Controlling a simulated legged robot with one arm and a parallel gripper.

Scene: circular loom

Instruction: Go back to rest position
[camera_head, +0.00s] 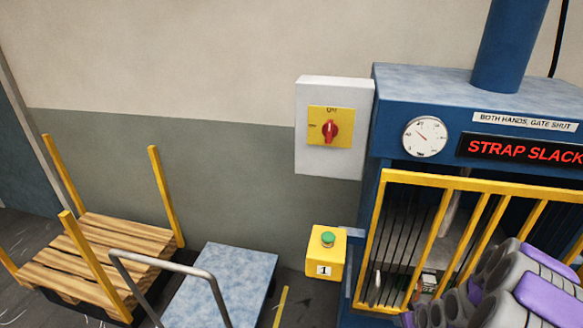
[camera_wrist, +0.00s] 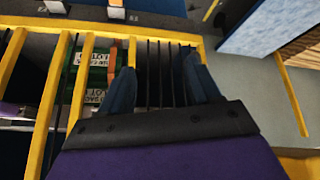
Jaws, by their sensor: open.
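My gripper (camera_wrist: 160,85) shows in the wrist view with its two dark blue fingers spread apart and nothing between them. Black vertical straps or bars show behind and between the fingers. The yellow gate (camera_wrist: 52,105) is close by on the left in that view. In the head view my purple and grey arm fills the lower right, in front of the yellow gate (camera_head: 433,235). The gripper itself cannot be made out there.
A blue machine (camera_head: 420,84) with a "STRAP SLACK" display (camera_head: 525,150) stands at right. A yellow button box (camera_head: 325,254) with a green button sits beside the gate. A blue-topped cart (camera_head: 215,285) and a wooden pallet (camera_head: 95,250) with yellow posts stand left. A switch box (camera_head: 312,165) is on the wall.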

